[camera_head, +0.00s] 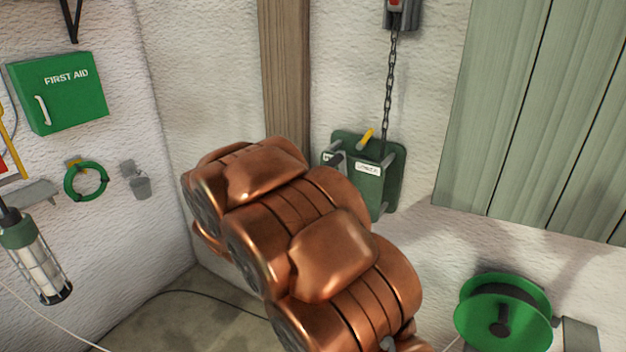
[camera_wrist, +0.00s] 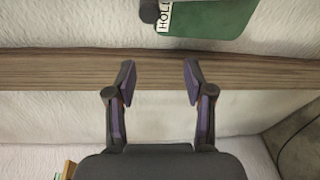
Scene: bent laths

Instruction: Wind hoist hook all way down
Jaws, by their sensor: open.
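The green hoist winch box (camera_head: 393,180) is fixed to the white wall, with a yellow lever (camera_head: 367,138) on top and a white label on its front. A dark chain (camera_head: 388,90) runs from it up to a grey and red fitting (camera_head: 396,12) at the top edge. I cannot make out a hook. My copper arm covers the box's left side and hides my gripper in the head view. In the wrist view, my gripper (camera_wrist: 158,78) is open and empty before a wooden post. A green plate (camera_wrist: 215,20) with a label reading "HOL" and a dark knob (camera_wrist: 148,11) are beyond the fingertips.
The wooden post (camera_head: 285,70) stands left of the box. Green boards (camera_head: 530,110) are at the right, above a green reel (camera_head: 502,305). A first aid box (camera_head: 60,95), green coil (camera_head: 69,183) and lamp (camera_head: 33,260) are on the left.

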